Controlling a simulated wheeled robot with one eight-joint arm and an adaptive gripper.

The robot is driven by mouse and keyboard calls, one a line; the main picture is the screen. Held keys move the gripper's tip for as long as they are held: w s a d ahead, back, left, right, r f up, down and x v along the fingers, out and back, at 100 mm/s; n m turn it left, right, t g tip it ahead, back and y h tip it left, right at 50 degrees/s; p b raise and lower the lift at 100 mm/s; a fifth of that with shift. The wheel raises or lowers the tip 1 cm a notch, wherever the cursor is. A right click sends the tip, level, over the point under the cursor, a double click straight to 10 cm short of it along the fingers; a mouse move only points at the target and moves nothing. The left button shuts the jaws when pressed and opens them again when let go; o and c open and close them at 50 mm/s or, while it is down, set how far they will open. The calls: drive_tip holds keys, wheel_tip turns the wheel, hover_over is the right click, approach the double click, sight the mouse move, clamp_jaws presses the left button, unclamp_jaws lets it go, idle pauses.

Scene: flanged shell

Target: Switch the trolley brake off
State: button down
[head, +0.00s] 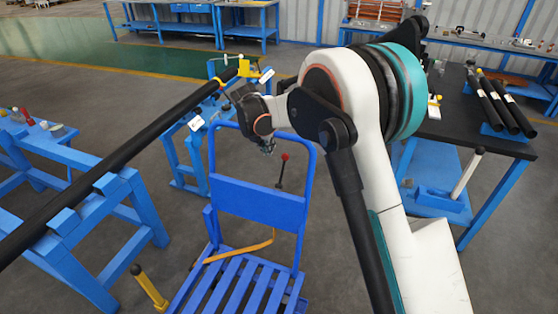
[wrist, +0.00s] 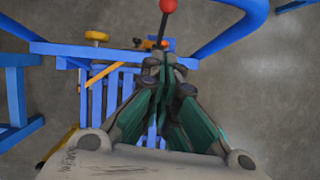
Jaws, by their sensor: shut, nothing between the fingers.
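The blue trolley (head: 256,202) stands in the middle of the head view, with a tubular handle and a slatted deck. A lever with a red knob (head: 285,157) on a dark rod rises beside its back panel, inside the handle frame; I take it as the brake lever. The red knob also shows at the top of the wrist view (wrist: 168,6). My gripper (head: 267,150) points down near the handle, left of the knob in the head view. In the wrist view my gripper (wrist: 164,60) has its fingertips together and empty, with the lever rod just beyond them. Contact cannot be told.
A long black pipe (head: 120,158) lies on blue stands (head: 92,212) at the left. A dark-topped bench (head: 455,125) with black tubes stands at the right. A yellow post (head: 150,288) stands left of the deck. Bare floor lies between.

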drive_tip(key=b, duration=0.5)
hover_over(283, 166)
drive_tip(key=s+a, duration=0.1)
drive_tip(key=s, duration=0.1)
drive_tip(key=shift+w+a+f, duration=0.1)
drive_tip(key=shift+f, duration=2.6)
drive_tip(key=shift+a+f, duration=0.1)
drive_tip(key=shift+f, duration=2.55)
drive_tip(key=shift+w, duration=0.1)
drive_tip(key=shift+w+d+f, duration=0.15)
drive_tip(key=shift+w+d, duration=0.1)
drive_tip(key=shift+w, duration=0.4)
drive_tip(key=v, duration=1.2)
